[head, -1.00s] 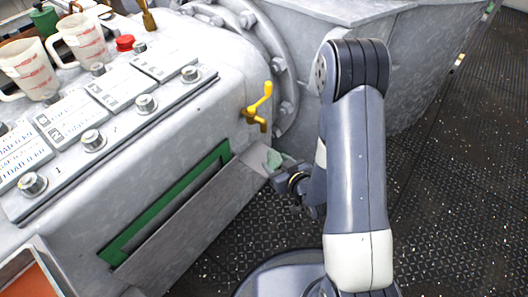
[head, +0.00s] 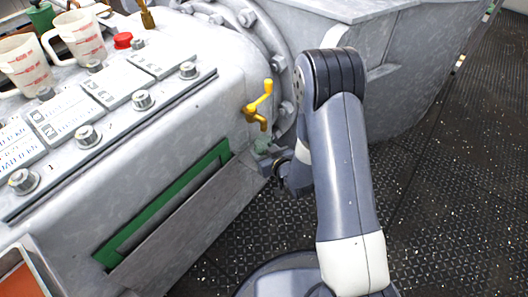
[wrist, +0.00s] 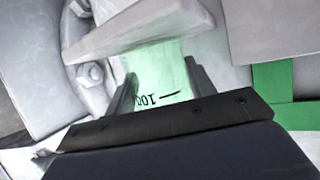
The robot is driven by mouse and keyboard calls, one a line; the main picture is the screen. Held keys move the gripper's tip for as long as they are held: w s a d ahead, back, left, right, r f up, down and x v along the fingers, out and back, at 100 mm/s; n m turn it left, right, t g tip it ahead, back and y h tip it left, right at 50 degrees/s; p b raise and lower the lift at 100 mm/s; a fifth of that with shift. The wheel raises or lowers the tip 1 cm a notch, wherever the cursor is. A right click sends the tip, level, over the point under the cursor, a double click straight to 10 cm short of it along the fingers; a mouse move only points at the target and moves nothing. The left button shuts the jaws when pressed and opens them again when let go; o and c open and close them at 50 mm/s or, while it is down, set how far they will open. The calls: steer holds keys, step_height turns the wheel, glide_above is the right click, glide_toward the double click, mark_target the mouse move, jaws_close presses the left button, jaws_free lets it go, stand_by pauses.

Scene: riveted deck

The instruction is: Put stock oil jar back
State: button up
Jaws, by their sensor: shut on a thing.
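A translucent pale green jar with black graduation marks (wrist: 160,75) is between the two fingers of my gripper (wrist: 163,92) in the wrist view. My gripper is shut on it. In the head view only a small green part of the jar (head: 262,146) shows, just below the yellow tap (head: 258,105) on the machine's side. My gripper (head: 275,165) is low beside the machine there, partly hidden by my arm. A pale grey bar (wrist: 135,30) crosses over the jar's far part in the wrist view. Whether the jar touches it, I cannot tell.
A green-framed slot (head: 165,205) with a sloping grey plate (head: 190,225) runs along the machine's side. Two measuring jugs (head: 80,38), a red button (head: 122,40) and labelled plates with knobs (head: 110,80) are on top. Dark patterned floor (head: 440,190) lies open at right.

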steer(key=shift+f, duration=0.1)
steer(key=o, duration=1.2)
steer(key=shift+r, duration=0.2)
steer(key=p+v, duration=0.2)
steer(key=v, duration=1)
steer(key=shift+d+f, duration=0.1)
